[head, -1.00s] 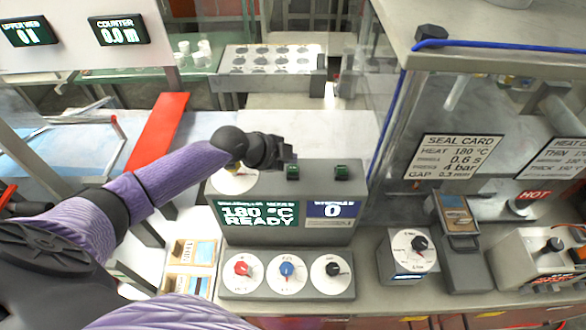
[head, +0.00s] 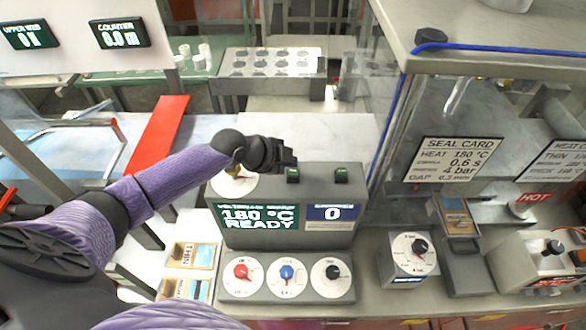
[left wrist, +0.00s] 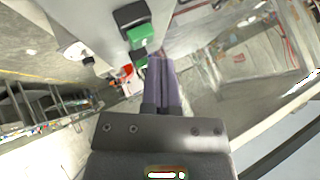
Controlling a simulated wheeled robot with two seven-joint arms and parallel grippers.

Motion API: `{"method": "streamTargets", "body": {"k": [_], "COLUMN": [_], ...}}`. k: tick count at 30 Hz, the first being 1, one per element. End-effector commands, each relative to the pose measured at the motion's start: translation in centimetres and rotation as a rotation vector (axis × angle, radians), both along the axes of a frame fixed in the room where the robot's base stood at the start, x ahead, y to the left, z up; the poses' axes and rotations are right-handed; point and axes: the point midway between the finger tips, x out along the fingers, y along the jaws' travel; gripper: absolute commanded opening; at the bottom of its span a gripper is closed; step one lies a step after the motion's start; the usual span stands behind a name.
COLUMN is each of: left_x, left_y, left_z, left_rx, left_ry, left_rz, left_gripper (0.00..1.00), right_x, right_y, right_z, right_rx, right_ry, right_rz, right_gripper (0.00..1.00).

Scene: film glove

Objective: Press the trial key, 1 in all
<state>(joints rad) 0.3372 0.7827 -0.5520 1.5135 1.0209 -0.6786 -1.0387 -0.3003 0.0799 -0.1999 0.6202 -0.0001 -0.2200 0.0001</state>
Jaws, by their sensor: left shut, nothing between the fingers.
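Two green keys sit on top of the grey control box (head: 262,184), a left one (head: 293,176) and a right one (head: 341,174). I cannot read a label telling which is the trial key. My left gripper (head: 292,158) is shut and empty, just behind and above the left key in the head view. My right gripper is not in view.
The box's displays read 180 °C READY (head: 256,217) and 0 (head: 331,212). Below is a panel with three dials (head: 287,274). A timer dial box (head: 408,255) and a sealing device (head: 457,225) stand at right. A clear-walled enclosure (head: 400,130) is right of the box.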

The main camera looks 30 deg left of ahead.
Motion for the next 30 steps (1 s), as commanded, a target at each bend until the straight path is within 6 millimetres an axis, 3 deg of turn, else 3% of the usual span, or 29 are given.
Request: {"method": "streamTargets", "body": {"k": [21,30], "left_x": [0.0,0.0], "left_y": [0.0,0.01], "left_z": [-0.04,-0.93], "left_rx": [0.0,0.0], "left_ry": [0.0,0.0], "left_rz": [0.0,0.0], "left_gripper": [0.0,0.0], "right_x": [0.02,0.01], "right_y": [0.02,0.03], "right_z": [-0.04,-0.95], "right_rx": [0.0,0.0], "right_ry": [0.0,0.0], "right_rz": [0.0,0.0], "right_gripper": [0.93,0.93]}}
